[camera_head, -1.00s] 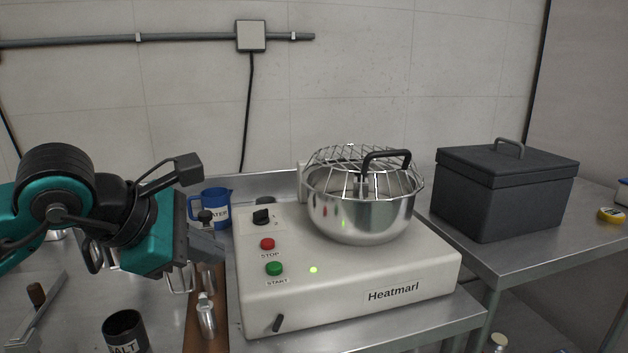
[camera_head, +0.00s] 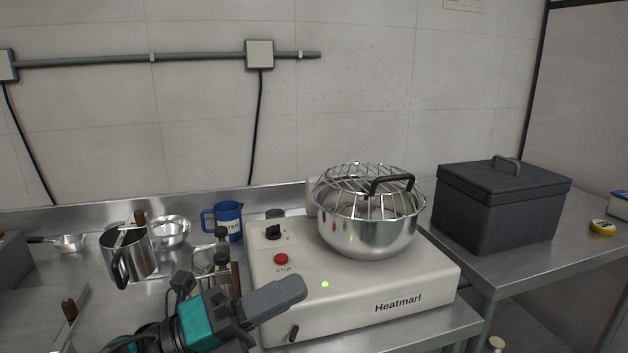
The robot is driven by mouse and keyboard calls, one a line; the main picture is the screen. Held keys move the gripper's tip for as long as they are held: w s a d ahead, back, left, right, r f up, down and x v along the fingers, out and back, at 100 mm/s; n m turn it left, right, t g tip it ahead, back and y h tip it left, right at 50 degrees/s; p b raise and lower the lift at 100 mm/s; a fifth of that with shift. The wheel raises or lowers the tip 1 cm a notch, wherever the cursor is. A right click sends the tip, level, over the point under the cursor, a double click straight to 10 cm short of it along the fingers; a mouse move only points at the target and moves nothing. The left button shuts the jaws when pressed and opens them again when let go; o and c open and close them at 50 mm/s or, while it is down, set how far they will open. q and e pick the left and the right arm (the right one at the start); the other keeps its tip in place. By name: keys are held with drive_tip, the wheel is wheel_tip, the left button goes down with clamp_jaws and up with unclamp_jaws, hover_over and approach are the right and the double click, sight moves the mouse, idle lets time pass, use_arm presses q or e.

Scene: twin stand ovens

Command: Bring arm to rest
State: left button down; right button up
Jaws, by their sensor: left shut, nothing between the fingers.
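My left gripper (camera_head: 284,296) is low in the head view, pointing right, with its grey fingers together and nothing between them. It is in front of the left front part of the white Heatmarl mixer base (camera_head: 420,283) and hides the green START button. I cannot tell whether it touches the base. The red STOP button (camera_head: 281,259), a black knob (camera_head: 273,232) and a lit green light (camera_head: 325,284) show on the base. A steel bowl (camera_head: 368,236) under a wire guard (camera_head: 362,177) sits on it. My right gripper is out of view.
A blue water jug (camera_head: 228,222), a steel pot (camera_head: 128,255) and a small steel bowl (camera_head: 171,232) stand on the left table. A dark lidded box (camera_head: 500,212) and a yellow tape roll (camera_head: 602,227) are on the right table.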

use_arm(q)
drive_tip(key=w+a+f+n+t+y+p, duration=0.15)
drive_tip(key=a+f+n+t+y, duration=0.45)
drive_tip(key=n, duration=0.6)
drive_tip(key=a+f+n+t+y+p, duration=0.2)
drive_tip(key=a+f+n+t+y, duration=0.2)
drive_tip(key=f+n+y, duration=0.65)
drive_tip(key=s+a+f+n+g+y, duration=0.1)
drive_tip(key=s+a+f+n+g, duration=0.1)
drive_tip(key=s+f+n, duration=0.3)
drive_tip(key=s+a+f+n+g+p, duration=0.1)
drive_tip(key=s+a+f+n+g, duration=0.1)
drive_tip(key=s+f+n+g, duration=0.3)
wheel_tip(320, 180, down, 4)
drive_tip(key=shift+s+r+n+y, duration=0.1)
drive_tip(key=shift+s+n+y, duration=0.25)
drive_tip(key=shift+s+n, duration=0.55)
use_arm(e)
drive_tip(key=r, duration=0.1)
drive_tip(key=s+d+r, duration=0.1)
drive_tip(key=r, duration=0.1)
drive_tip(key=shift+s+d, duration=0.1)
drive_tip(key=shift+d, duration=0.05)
